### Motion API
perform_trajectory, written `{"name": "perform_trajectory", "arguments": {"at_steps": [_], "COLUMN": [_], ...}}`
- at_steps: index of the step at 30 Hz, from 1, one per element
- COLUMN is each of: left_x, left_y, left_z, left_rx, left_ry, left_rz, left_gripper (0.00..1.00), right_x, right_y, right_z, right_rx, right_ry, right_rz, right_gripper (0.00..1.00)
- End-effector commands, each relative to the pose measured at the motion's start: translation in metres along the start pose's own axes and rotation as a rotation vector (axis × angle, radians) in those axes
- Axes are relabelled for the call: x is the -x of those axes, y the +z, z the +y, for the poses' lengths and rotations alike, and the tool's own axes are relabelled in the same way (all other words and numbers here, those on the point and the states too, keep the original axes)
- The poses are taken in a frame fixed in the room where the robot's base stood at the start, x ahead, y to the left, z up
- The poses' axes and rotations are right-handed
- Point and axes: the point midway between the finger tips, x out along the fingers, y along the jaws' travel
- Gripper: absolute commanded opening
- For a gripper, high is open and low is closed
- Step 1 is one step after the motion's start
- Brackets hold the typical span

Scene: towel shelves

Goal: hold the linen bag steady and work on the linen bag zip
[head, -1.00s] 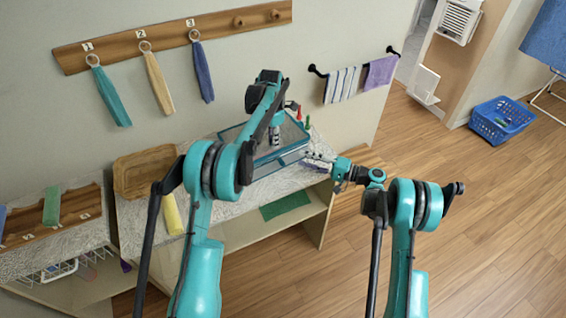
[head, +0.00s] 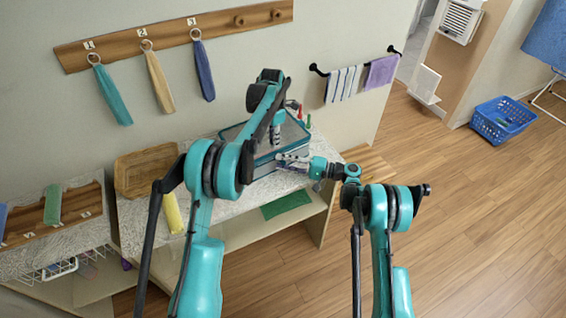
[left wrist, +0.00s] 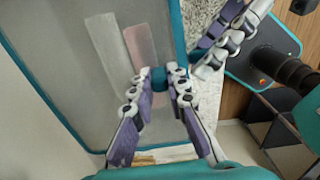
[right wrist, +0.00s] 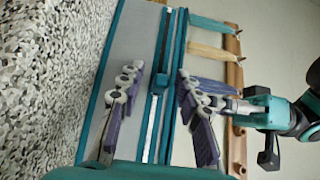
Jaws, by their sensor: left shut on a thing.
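The linen bag (head: 262,163) is a grey box-like bag with teal edging, standing on the counter against the wall. Its see-through top (left wrist: 85,70) fills much of the left wrist view, with folded pieces visible beneath. My left gripper (head: 275,140) points down at the top and is shut on a small teal tab (left wrist: 158,77) there. My right gripper (head: 284,160) is at the bag's front side. In the right wrist view its fingers (right wrist: 158,78) are spread on either side of the zip (right wrist: 152,122), with a small teal zip pull (right wrist: 162,80) between them. Contact with the pull is unclear.
The speckled counter (head: 238,203) has a wicker tray (head: 146,172) and a yellow towel (head: 172,213) on its left. Small red and green items stand behind the bag. Towels hang from a peg rail (head: 170,38) above. Open floor lies to the right.

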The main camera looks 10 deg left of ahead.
Motion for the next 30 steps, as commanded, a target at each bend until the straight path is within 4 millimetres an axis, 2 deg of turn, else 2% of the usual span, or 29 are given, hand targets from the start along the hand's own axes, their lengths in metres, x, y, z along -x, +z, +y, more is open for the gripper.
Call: {"name": "perform_trajectory", "arguments": {"at_steps": [9, 11, 13, 14, 20, 23, 30], "left_x": [0.0, 0.0, 0.0, 0.0, 0.0, 0.0, 0.0], "left_y": [0.0, 0.0, 0.0, 0.0, 0.0, 0.0, 0.0], "left_z": [0.0, 0.0, 0.0, 0.0, 0.0, 0.0, 0.0], "left_rx": [0.0, 0.0, 0.0, 0.0, 0.001, 0.001, 0.0], "left_ry": [0.001, 0.001, 0.001, 0.001, 0.001, 0.001, 0.0], "left_rz": [-0.001, -0.001, -0.001, -0.001, 0.0, 0.0, 0.0], "left_gripper": [0.0, 0.0, 0.0, 0.0, 0.0, 0.0, 0.0], "right_x": [-0.003, -0.003, -0.003, -0.003, -0.004, -0.011, -0.057], "right_y": [0.0, 0.0, 0.0, 0.0, 0.0, 0.007, 0.053], "right_z": [0.0, 0.0, 0.0, 0.0, 0.0, 0.0, 0.0], "right_rx": [0.0, 0.0, 0.0, 0.0, 0.0, 0.0, 0.0], "right_ry": [0.0, 0.0, 0.0, 0.0, 0.0, 0.0, 0.001], "right_rz": [0.001, 0.001, 0.001, 0.001, 0.001, -0.001, -0.005], "right_gripper": [0.34, 0.21, 0.03, 0.0, 0.0, 0.0, 0.0]}}
